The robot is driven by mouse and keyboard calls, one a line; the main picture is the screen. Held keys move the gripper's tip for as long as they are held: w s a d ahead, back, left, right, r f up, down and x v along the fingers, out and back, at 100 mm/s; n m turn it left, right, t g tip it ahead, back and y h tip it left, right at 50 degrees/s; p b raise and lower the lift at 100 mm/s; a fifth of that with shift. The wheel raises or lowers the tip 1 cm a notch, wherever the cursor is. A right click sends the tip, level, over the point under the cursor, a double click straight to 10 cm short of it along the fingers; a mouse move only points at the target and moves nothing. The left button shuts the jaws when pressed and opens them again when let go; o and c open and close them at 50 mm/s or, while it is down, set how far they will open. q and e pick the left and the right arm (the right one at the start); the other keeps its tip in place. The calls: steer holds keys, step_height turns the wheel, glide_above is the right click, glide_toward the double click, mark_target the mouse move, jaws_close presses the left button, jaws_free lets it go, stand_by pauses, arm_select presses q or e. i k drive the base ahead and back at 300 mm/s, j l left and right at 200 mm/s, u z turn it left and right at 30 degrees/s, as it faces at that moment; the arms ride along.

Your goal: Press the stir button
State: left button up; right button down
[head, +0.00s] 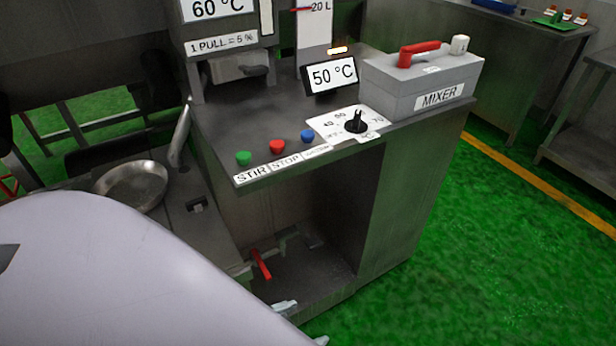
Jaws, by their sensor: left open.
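The green stir button (243,158) is at the left end of a row on the grey control panel, above the label STIR (250,174). The red stop button (277,147) and a blue button (307,136) sit to its right. My left arm covers the lower left of the head view. Only small pale tips of my left gripper (303,323) show at the bottom, in front of the cabinet. They are open, well below the panel and apart from the buttons. The rest of that gripper is hidden by the arm. My right gripper is out of view.
A black dial (356,121), a 50 °C display (331,75) and a grey MIXER box (424,82) with a red lever stand right of the buttons. A metal pan (131,186) is at left. A red-handled valve (261,264) is below the panel edge. Green floor lies right.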

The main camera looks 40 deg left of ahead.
mark_target(244, 158)
steer(key=u, duration=1.55)
